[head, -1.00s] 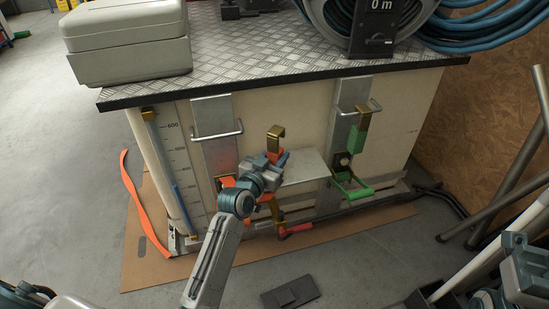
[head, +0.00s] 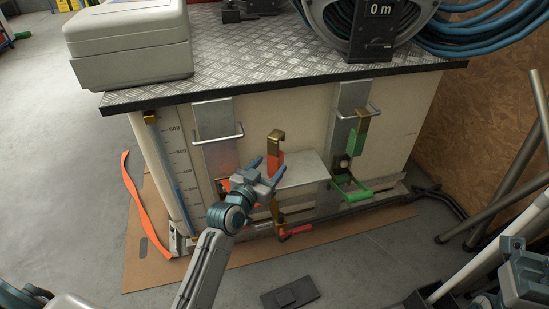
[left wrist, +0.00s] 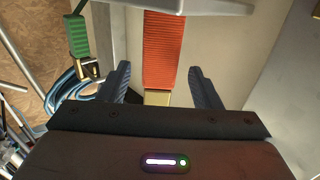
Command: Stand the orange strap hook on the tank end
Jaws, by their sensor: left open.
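The orange strap hook (head: 277,138) is a brass hook above a short orange strap, standing upright in front of the tank's pale end wall (head: 300,115). Whether the hook touches anything at its top cannot be told. My left gripper (head: 267,169) is open, just in front of and left of the orange strap. In the left wrist view the orange strap (left wrist: 165,50) appears between the open fingers (left wrist: 160,85), with a brass piece below it. Contact with the fingers cannot be made out. Parts of my right arm show at the right edge of the head view.
A green strap (head: 356,138) with a brass hook stands at the right metal plate, above a green handle (head: 358,193). Metal plates with wire handles (head: 217,135) flank the orange hook. A loose orange strap (head: 140,205) lies left on the cardboard (head: 150,275). Pipes lean at right.

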